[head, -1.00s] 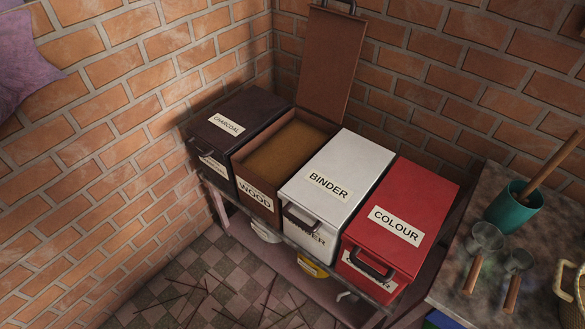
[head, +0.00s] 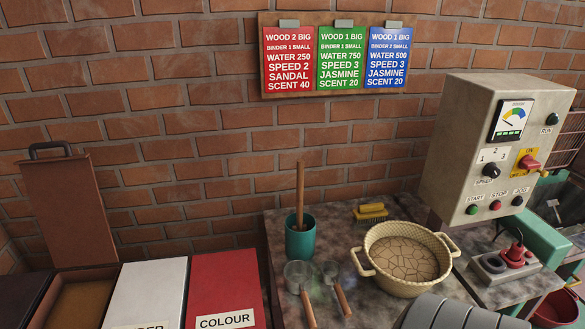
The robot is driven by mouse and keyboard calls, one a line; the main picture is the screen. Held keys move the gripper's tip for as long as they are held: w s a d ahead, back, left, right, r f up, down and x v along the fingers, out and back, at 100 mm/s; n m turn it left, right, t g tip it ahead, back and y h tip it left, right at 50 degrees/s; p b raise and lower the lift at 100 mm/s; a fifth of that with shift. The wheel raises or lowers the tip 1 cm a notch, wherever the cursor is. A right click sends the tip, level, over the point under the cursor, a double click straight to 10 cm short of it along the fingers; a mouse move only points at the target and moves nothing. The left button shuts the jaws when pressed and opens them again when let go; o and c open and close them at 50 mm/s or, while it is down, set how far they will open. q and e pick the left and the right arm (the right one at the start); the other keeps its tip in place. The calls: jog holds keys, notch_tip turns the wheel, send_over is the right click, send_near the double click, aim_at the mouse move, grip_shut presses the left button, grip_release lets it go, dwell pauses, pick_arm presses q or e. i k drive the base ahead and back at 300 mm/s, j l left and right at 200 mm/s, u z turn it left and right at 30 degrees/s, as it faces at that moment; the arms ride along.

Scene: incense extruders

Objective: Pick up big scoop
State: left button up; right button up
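Two metal scoops with wooden handles lie side by side on the stone-topped table, below the teal cup. The left one, the big scoop (head: 298,274), looks larger, and its handle points toward the bottom of the picture. The right one, the small scoop (head: 329,271), lies close beside it with its handle angled down to the right. Nothing holds either scoop.
A teal cup (head: 300,241) with a wooden stick stands behind the scoops. A woven basket (head: 378,283) is to their right, with a yellow brush (head: 370,212) behind it. The red COLOUR box (head: 226,285), white BINDER box (head: 150,285) and open wood box (head: 42,302) stand left. A control box (head: 465,150) stands right.

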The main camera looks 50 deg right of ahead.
aim_at(298, 274)
jog(key=z, duration=1.6)
